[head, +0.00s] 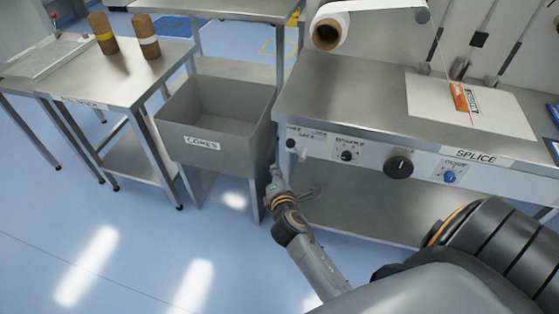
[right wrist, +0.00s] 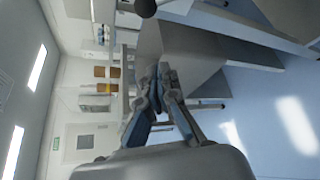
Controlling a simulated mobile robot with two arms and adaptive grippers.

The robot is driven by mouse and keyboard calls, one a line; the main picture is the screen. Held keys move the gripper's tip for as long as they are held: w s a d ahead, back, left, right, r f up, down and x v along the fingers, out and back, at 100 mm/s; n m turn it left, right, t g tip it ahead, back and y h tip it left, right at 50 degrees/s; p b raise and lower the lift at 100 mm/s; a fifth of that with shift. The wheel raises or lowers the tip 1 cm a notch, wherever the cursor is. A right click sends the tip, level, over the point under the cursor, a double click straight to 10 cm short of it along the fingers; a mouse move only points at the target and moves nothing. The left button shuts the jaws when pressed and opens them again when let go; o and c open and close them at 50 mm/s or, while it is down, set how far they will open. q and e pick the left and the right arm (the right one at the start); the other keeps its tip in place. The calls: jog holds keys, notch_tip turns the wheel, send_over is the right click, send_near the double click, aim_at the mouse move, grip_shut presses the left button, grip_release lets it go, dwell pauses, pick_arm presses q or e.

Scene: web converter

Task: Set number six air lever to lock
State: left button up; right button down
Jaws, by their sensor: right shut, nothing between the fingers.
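A small dark knob (head: 290,143), possibly the air lever, sits at the left end of the splice table's front panel (head: 325,149), with small labels above it that I cannot read clearly. No number six is legible. My right gripper (head: 275,170) is shut and empty, just below and left of this knob and apart from it. In the right wrist view my gripper (right wrist: 161,68) shows its fingertips together. A dark round knob (right wrist: 146,7) shows at the top edge there, beyond the fingertips. My left gripper is not in view.
The grey CORES bin (head: 215,145) stands close left of my right gripper. More knobs, a black one (head: 398,166) and a blue one (head: 449,176), sit farther right on the panel. A steel table (head: 110,78) with two brown cores stands at left. The blue floor is clear.

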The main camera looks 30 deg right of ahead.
jog(key=w+d+p, duration=0.2)
jog(key=w+d, duration=0.4)
jog(key=shift+d, duration=0.2)
jog(key=shift+f, duration=0.2)
